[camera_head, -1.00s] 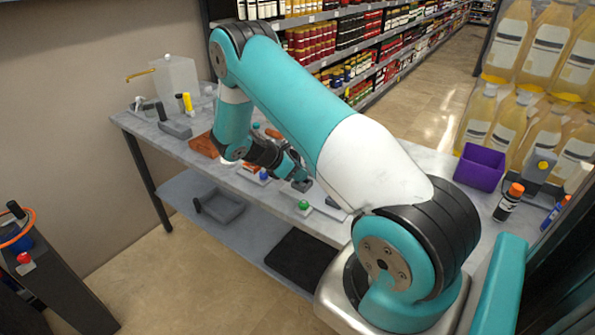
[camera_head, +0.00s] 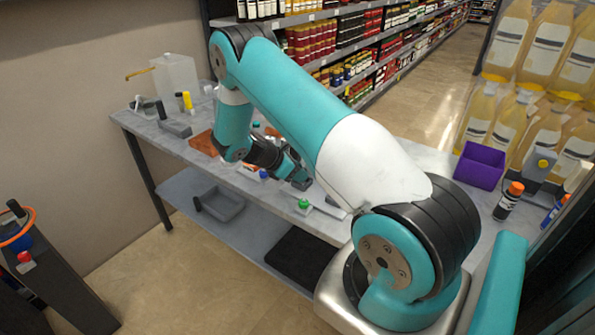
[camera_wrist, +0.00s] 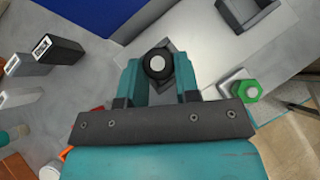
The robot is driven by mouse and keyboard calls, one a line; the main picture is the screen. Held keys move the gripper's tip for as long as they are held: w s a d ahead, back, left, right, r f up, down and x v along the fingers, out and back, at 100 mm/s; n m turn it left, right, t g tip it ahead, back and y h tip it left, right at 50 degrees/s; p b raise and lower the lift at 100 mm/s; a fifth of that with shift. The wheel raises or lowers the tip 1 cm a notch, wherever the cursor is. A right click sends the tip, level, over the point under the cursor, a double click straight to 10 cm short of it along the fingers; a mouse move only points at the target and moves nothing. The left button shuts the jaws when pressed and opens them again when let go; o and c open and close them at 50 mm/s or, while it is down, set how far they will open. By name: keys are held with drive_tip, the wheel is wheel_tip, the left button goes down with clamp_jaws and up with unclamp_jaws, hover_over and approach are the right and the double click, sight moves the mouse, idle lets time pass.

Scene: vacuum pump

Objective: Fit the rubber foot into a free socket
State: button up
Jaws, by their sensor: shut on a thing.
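My gripper (camera_wrist: 158,78) is shut on the rubber foot (camera_wrist: 158,65), a round black piece with a pale grey centre, held between the two teal fingertips. Behind the foot is a dark grey angular piece, mostly hidden by the foot and fingers; I cannot tell whether it is a socket or whether the foot touches it. A dark grey holder (camera_wrist: 247,14) stands on the pale plate (camera_wrist: 205,45) at the upper right of the wrist view. In the head view my gripper (camera_head: 298,181) is low over the worktable (camera_head: 225,178); the foot is not distinguishable there.
A green hexagonal part (camera_wrist: 247,90) sits right of my gripper. Dark and grey blocks (camera_wrist: 57,50) lie at left. A purple bin (camera_head: 480,166) and orange-capped bottle (camera_head: 508,202) stand at the table's right. A clear container (camera_head: 175,76) stands at the far left.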

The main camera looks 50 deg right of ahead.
drive_tip(key=shift+f, duration=0.35)
drive_tip(key=o, duration=1.1)
drive_tip(key=shift+c, duration=0.2)
drive_tip(key=b+v, duration=0.3)
drive_tip(key=v, duration=1.4)
drive_tip(key=shift+w+a+r, duration=0.1)
drive_tip(key=shift+r, duration=0.1)
